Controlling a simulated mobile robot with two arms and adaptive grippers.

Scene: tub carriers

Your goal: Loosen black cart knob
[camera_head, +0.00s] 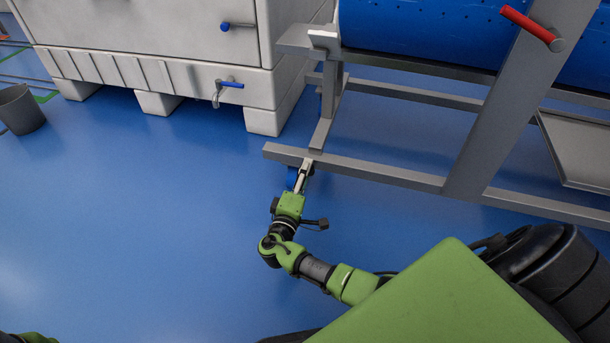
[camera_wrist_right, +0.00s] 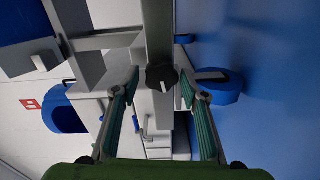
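The black knob (camera_wrist_right: 161,78) shows in the right wrist view, on a grey metal bar of the cart. My right gripper (camera_wrist_right: 160,84) is open, with one green-padded finger on each side of the knob. A gap shows between the knob and each fingertip; I cannot tell whether the tips reach its depth. In the head view my right gripper (camera_head: 305,172) is low at the near left corner of the grey cart frame (camera_head: 380,170), where the knob is hidden. My left gripper is out of view.
A blue caster wheel (camera_wrist_right: 224,90) is right of the knob in the wrist view. A large pale tub (camera_head: 150,45) with blue-handled taps stands behind. The cart carries a blue drum (camera_head: 430,25). A grey bucket (camera_head: 20,110) stands far left. Blue floor left of my arm is clear.

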